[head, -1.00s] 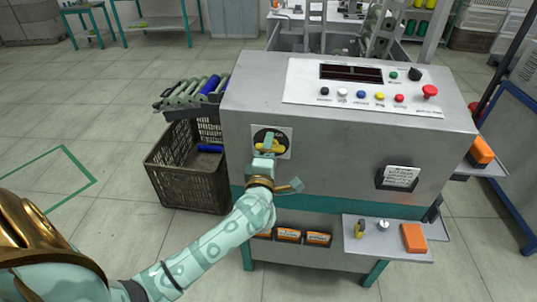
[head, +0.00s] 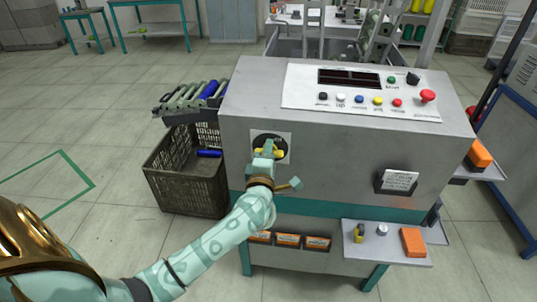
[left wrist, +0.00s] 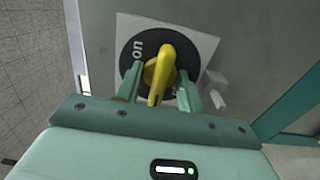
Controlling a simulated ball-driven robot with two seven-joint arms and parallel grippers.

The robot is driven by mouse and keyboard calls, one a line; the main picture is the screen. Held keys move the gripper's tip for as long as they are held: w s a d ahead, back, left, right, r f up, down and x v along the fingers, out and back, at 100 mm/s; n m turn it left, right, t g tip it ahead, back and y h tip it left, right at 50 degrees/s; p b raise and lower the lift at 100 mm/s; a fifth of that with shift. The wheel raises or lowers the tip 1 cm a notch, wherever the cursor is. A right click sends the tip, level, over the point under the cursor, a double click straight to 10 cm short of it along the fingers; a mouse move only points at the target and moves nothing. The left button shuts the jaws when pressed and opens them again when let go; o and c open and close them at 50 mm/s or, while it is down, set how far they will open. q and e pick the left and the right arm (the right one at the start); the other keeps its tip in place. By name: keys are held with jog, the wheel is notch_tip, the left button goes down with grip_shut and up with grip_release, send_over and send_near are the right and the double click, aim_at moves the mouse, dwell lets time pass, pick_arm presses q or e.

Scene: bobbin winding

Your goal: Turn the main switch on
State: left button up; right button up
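The main switch is a yellow handle (left wrist: 160,72) on a black round dial (left wrist: 132,65), set on a pale square plate (head: 284,142) on the machine's front panel. The dial reads "on" at its upper left in the left wrist view; another label at lower right is partly hidden. My left gripper (head: 267,154) is at the switch and hides part of it in the head view. In the left wrist view its two fingers (left wrist: 159,88) stand apart on either side of the handle, with visible gaps. My right gripper is not in view.
The grey machine (head: 330,160) carries a row of buttons and a red knob (head: 428,96) on top. A dark crate (head: 185,185) stands left of it, below a rack of rollers (head: 195,95). A small shelf (head: 385,252) juts out at lower right. Floor at left is clear.

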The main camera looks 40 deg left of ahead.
pick_arm(q)
jog(key=c, duration=0.4)
jog(key=shift+r+m+p, duration=0.2)
jog(key=shift+m+p, duration=0.2)
jog(key=shift+p, duration=0.25)
jog(key=shift+c, duration=0.2)
jog(key=shift+m+p, duration=0.6)
jog(key=shift+p, duration=0.15)
jog(key=shift+f+m+p, duration=0.1)
jog(key=shift+m+p, duration=0.55)
jog(key=shift+m, duration=0.05)
jog(key=shift+f, duration=0.1)
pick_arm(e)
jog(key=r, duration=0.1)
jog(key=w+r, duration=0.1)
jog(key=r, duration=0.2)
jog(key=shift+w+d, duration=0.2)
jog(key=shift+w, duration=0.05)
